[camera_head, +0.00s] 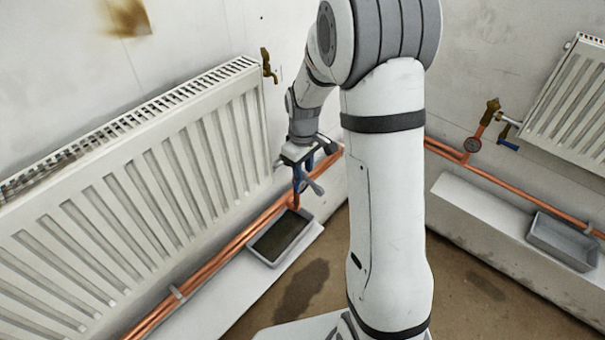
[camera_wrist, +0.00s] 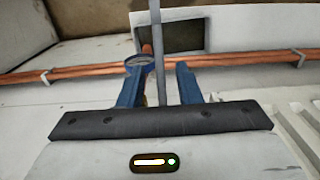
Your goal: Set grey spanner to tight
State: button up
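My gripper (camera_wrist: 160,80) has two blue fingers, spread apart, in the wrist view. A grey bar (camera_wrist: 158,50), which looks like the grey spanner's handle, runs upright between them with a gap on each side. In the head view my gripper (camera_head: 299,184) hangs low at the right end of the left radiator, in front of the copper pipes. A grey bar (camera_head: 314,187) shows beside its fingers there. The spanner's jaw end and the fitting it sits on are hidden or too small to make out. A blue rounded part (camera_wrist: 139,63) shows by the left finger.
The white left radiator (camera_head: 130,200) stands close to my gripper. Copper pipes (camera_head: 215,262) run along the wall above a ledge with a grey tray (camera_head: 262,258).

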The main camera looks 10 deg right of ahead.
jog(key=shift+f, duration=1.25)
grip_shut()
